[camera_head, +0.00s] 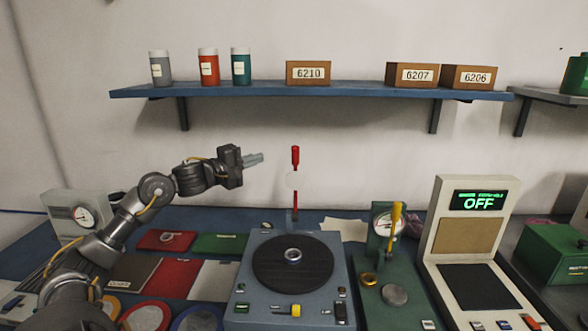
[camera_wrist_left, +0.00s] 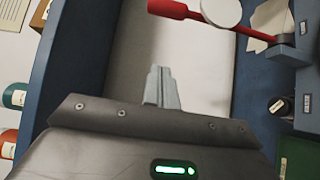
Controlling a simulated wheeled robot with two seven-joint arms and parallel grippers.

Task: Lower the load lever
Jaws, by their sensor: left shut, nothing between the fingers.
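A red lever (camera_head: 295,185) stands upright at the back of the grey turntable machine (camera_head: 325,299), with a pale disc (camera_head: 292,181) partway along it. In the left wrist view the red lever (camera_wrist_left: 205,12) crosses the top and the pale disc (camera_wrist_left: 221,11) sits on it. My left gripper (camera_head: 257,158) is shut and empty, raised above the bench to the left of the lever's upper end. Its closed fingers (camera_wrist_left: 160,84) point toward the lever without touching it. A bearing ring (camera_head: 292,255) lies on the dark turntable disc (camera_head: 266,274). My right gripper is out of view.
A blue shelf (camera_head: 260,91) with jars and boxes runs along the wall above. To the right stand a green gauge stand with a yellow handle (camera_head: 396,218) and a console reading OFF (camera_head: 478,200). Coloured mats (camera_head: 174,279) lie left of the machine. Space around the lever's top is clear.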

